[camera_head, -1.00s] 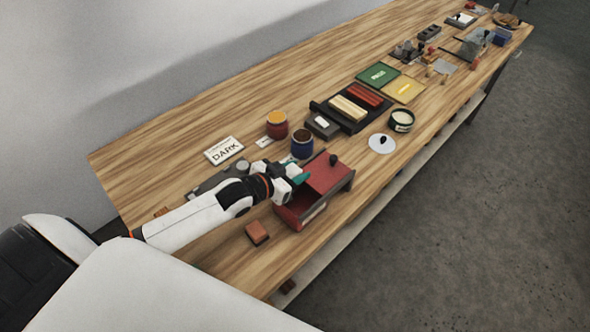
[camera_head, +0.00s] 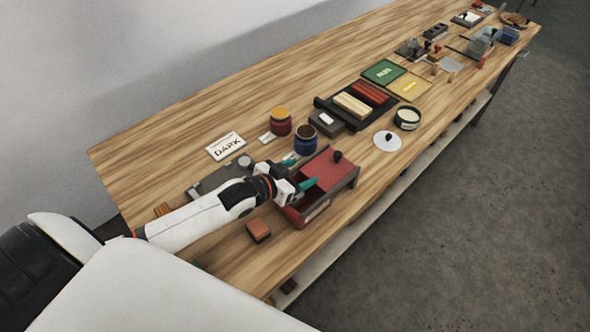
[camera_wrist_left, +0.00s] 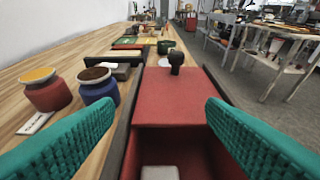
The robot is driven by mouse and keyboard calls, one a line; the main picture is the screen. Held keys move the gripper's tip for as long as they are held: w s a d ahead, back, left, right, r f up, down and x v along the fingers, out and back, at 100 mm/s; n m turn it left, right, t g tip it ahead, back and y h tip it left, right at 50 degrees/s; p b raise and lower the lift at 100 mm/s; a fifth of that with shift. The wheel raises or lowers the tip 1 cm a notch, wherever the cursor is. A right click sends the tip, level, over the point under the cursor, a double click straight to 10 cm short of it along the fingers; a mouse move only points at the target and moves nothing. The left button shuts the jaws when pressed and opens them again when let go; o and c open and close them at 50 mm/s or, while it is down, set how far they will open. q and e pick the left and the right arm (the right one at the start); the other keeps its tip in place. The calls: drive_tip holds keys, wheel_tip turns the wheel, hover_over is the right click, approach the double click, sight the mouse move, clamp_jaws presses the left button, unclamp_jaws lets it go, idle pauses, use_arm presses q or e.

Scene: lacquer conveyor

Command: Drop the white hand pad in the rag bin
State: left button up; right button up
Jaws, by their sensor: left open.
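The rag bin (camera_head: 333,200) is a red box near the table's front edge. A red lid (camera_wrist_left: 177,100) with a black knob covers its far part, and its near part is open. In the left wrist view a white piece, seemingly the hand pad (camera_wrist_left: 158,173), lies inside the open part; only its top end shows at the picture's bottom edge. My left gripper (camera_head: 299,173) is above the bin's open part, its teal fingers spread wide with nothing between them. The pad cannot be made out in the head view. My right gripper is not in view.
A blue jar (camera_head: 305,139) and a red jar (camera_head: 280,123) stand behind the bin. A brown-red block (camera_head: 258,230) lies left of it. A white disc (camera_head: 387,141) and a round tin (camera_head: 407,118) lie to the right. The "DARK" card (camera_head: 225,147) lies at the back.

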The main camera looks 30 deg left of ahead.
use_arm(q)
drive_tip(key=b+v, duration=0.1)
drive_tip(key=v, duration=1.1)
drive_tip(key=shift+f, duration=0.1)
